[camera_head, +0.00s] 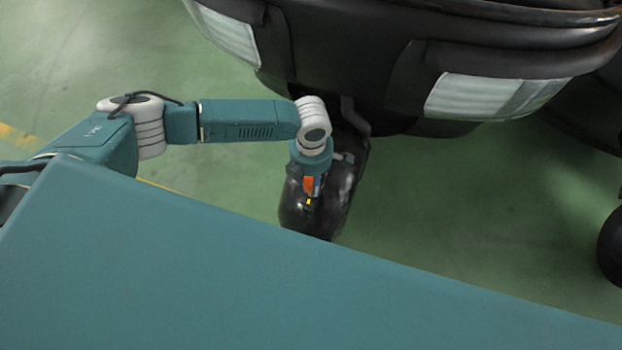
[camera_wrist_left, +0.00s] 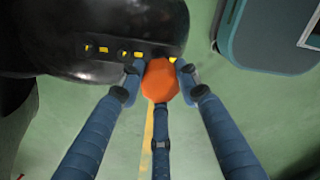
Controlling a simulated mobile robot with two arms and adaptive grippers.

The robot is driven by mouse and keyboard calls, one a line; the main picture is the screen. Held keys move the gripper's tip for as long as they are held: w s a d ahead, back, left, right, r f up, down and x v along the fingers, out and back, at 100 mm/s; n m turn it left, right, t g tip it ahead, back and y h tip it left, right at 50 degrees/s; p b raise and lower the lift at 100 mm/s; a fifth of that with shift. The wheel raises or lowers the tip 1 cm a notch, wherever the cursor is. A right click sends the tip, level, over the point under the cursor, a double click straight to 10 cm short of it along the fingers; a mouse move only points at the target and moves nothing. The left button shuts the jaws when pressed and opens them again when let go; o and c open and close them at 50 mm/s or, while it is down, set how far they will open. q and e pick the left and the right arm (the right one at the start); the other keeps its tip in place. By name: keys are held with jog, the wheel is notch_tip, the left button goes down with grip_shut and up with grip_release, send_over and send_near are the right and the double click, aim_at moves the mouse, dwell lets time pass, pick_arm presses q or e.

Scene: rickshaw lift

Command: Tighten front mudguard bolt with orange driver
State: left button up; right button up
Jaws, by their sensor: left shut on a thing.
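The orange driver (camera_wrist_left: 161,80) is held among the blue fingers of my left gripper (camera_wrist_left: 160,76), its orange end facing the camera. In the head view the left gripper (camera_head: 311,178) is over the black front mudguard (camera_head: 325,215), with a bit of the orange driver (camera_head: 308,184) showing beside it. In the left wrist view the mudguard (camera_wrist_left: 95,25) fills the upper left and carries a row of small dark fittings with yellow patches (camera_wrist_left: 103,49). The driver's tip is hidden, so I cannot tell whether it touches a bolt. My right gripper is out of view.
The rickshaw's dark body (camera_head: 350,50) with pale lamp panels (camera_head: 480,97) overhangs the mudguard closely from above. A black wheel (camera_head: 612,245) shows at the right edge. Green floor (camera_head: 460,220) is clear right of the mudguard. A yellow line (camera_head: 15,137) crosses the floor.

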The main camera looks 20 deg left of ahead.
pick_arm(q)
jog(key=shift+r+n+p, duration=0.1)
jog(key=shift+n+p, duration=0.2)
jog(key=shift+p, duration=0.05)
jog(key=shift+n+p, duration=0.55)
jog(key=shift+n, duration=0.25)
jog(key=n+p, duration=0.2)
jog(key=n, duration=0.1)
jog(key=shift+n, duration=0.4)
jog(key=n+p, duration=0.2)
jog(key=n, duration=0.2)
jog(key=shift+n, duration=0.4)
jog(key=shift+n+p, duration=0.4)
jog(key=shift+n, duration=0.1)
